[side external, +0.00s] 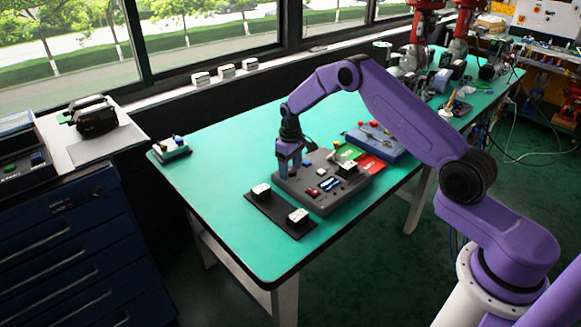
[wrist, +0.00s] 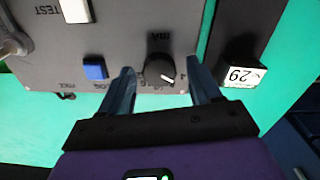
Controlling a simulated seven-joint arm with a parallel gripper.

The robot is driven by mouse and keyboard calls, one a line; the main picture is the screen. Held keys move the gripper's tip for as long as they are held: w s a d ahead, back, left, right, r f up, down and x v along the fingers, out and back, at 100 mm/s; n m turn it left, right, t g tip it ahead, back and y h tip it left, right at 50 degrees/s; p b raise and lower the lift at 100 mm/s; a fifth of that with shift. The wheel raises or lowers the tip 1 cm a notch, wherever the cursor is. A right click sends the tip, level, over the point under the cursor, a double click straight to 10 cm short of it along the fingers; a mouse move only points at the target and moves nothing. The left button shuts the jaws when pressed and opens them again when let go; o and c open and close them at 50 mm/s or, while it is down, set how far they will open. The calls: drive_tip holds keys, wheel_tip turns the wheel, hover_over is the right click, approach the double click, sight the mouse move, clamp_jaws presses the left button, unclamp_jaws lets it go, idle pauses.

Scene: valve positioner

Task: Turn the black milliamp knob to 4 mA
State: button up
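The black milliamp knob (wrist: 157,66) sits on the grey panel between my two fingers in the wrist view. Its white pointer mark is at the lower right of the knob, near a printed 4; the exact reading is too small to tell. My gripper (wrist: 160,68) is open, with one finger on each side of the knob and a gap visible on both sides. In the side external view, my gripper (side external: 288,168) is low over the back left corner of the grey panel (side external: 310,198), and the knob is hidden there.
A blue button (wrist: 94,68) is left of the knob in the wrist view. A black plate (side external: 268,212) with white-topped blocks lies beside the panel. A blue box (side external: 385,147) is behind; the green table's left is mostly clear.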

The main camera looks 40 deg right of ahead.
sight(290, 169)
wheel_tip(290, 169, up, 18)
drive_tip(key=shift+f, duration=0.25)
idle(0.5)
drive_tip(key=s+a+r+n, duration=0.3)
drive_tip(key=s+a, duration=0.5)
drive_tip(key=s, duration=0.2)
drive_tip(key=s+a+r+n, duration=0.2)
drive_tip(key=s+a+r, duration=0.1)
drive_tip(key=s+a, duration=0.5)
drive_tip(key=s+d+f+n, duration=0.1)
drive_tip(key=s+d+n, duration=0.1)
drive_tip(key=s, duration=1.2)
drive_tip(key=s+d+f+n, duration=0.1)
drive_tip(key=s+d+n, duration=0.2)
drive_tip(key=s, duration=1)
drive_tip(key=shift+s+d, duration=0.35)
drive_tip(key=shift+d, duration=0.15)
